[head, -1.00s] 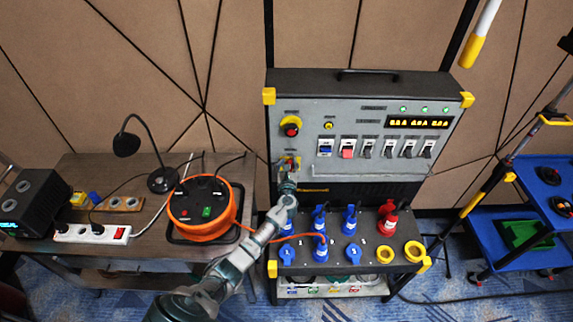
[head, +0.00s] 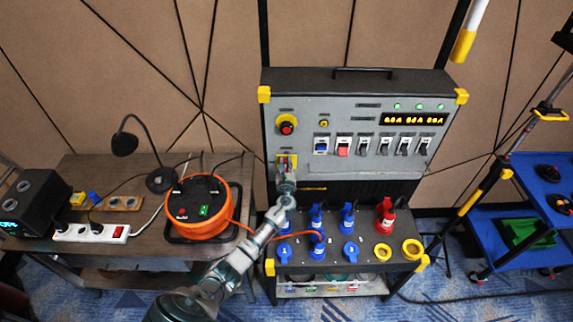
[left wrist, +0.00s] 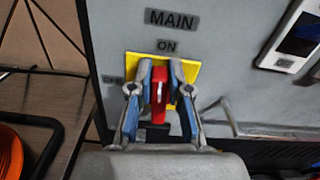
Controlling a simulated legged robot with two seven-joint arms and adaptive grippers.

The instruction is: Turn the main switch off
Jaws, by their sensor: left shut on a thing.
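The main switch has a red handle (left wrist: 160,92) on a yellow plate (left wrist: 187,68), under the labels MAIN and ON in the left wrist view. A partly hidden OFF label is left of the plate. The handle stands upright in the picture, in line with ON. My left gripper (left wrist: 159,88) is shut on the red handle, one blue-padded finger on each side. In the head view my left gripper (head: 286,171) reaches the yellow plate (head: 282,158) at the panel's lower left and hides most of the switch. My right gripper is not in view.
The panel (head: 300,105) carries a red emergency button (head: 287,128) and a row of breakers (head: 362,147). Below it are blue and red sockets (head: 385,217). An orange cable reel (head: 198,207) stands on the table at left. A blue cart (head: 490,238) is at right.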

